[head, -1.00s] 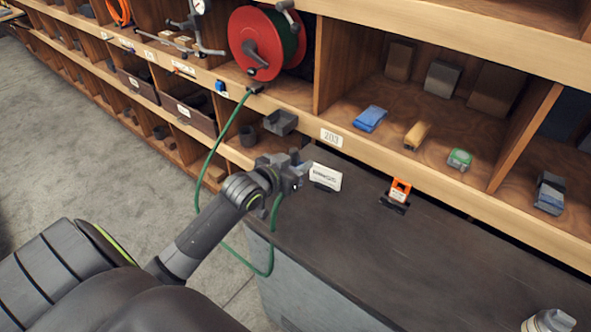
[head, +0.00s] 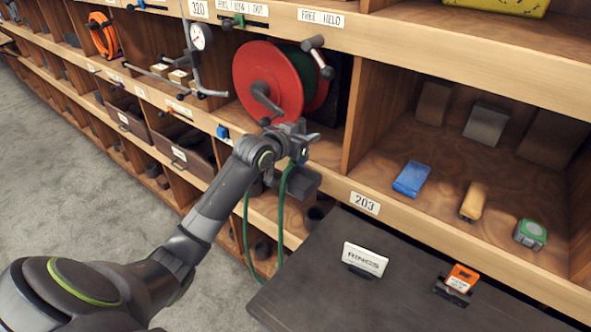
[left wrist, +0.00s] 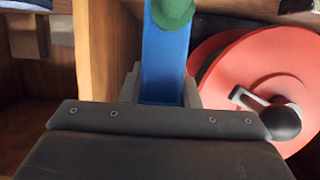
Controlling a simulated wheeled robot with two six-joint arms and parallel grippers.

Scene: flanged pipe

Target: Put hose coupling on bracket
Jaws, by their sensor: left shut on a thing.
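My left gripper (head: 302,143) is shut, raised in front of the red hose reel at the shelf edge. In the left wrist view a blue piece (left wrist: 165,62) with a round green end sits between the fingers; I take it for the hose coupling. The green hose (head: 281,215) hangs from the gripper in a loop; the coupling itself is mostly hidden in the head view. I cannot tell for sure which part is the bracket; a small green and dark fitting (head: 233,21) sits on the upper shelf edge, above the gripper. My right gripper is not in view.
The red reel (head: 262,82) with its crank is close behind the gripper and shows in the left wrist view (left wrist: 265,70). A gauge stand (head: 197,50) is left of it.

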